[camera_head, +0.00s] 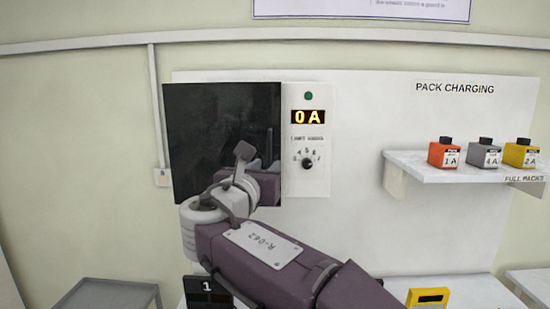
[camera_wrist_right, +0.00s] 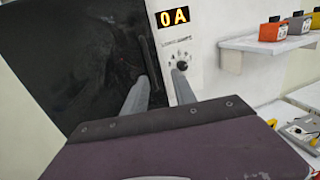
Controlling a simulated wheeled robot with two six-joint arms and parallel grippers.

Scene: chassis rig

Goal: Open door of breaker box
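The breaker box door (camera_head: 215,120) is a flat black panel on the white wall board, left of the 0 A display. It appears closed. In the right wrist view the door (camera_wrist_right: 85,60) fills the upper left, and a dark upright handle (camera_wrist_right: 150,55) shows near its right edge. My right gripper (camera_head: 246,152) is in front of the door's lower right part. In the right wrist view its two grey fingers (camera_wrist_right: 161,76) are apart, just below the handle in the picture. I cannot tell whether they touch it. My left gripper is not in view.
A control panel (camera_head: 318,178) with a lit 0 A display (camera_head: 307,117) and a dial (camera_head: 308,163) adjoins the door on the right. A shelf (camera_head: 430,173) at right holds orange, grey and yellow packs. A grey stand (camera_head: 105,295) is low at left.

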